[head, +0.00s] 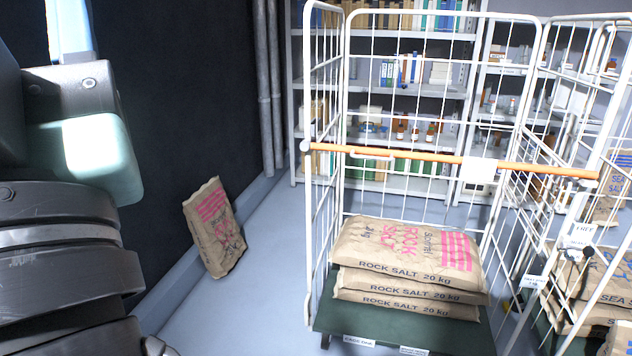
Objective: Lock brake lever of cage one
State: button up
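Cage one (308,200) is a white wire roll cage with a dark green base (400,335). A label on the base's front edge appears to read "CAGE ONE" (358,341). An orange bar (430,161) crosses its open front, with a white tag (480,171) on it. Several stacked rock salt bags (408,259) lie on the base. I cannot make out the brake lever; the lower part of the cage is cut off by the picture's bottom edge. My gripper is not in view; only parts of my arm show at the left.
A rock salt bag (214,227) leans by the dark wall at the left. A second cage (590,190) with sea salt bags (607,275) stands close on the right. Shelves (385,95) stand behind. Bare floor (262,255) lies between the leaning bag and cage one.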

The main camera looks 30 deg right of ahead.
aim_at(587, 251)
jog(key=l+z, duration=0.1)
jog(key=z, duration=0.5)
jog(key=i+l+z, duration=0.5)
jog(key=l, duration=0.3)
jog(key=i+l+z, duration=0.45)
jog(key=i+l, duration=0.35)
jog(key=i, duration=0.1)
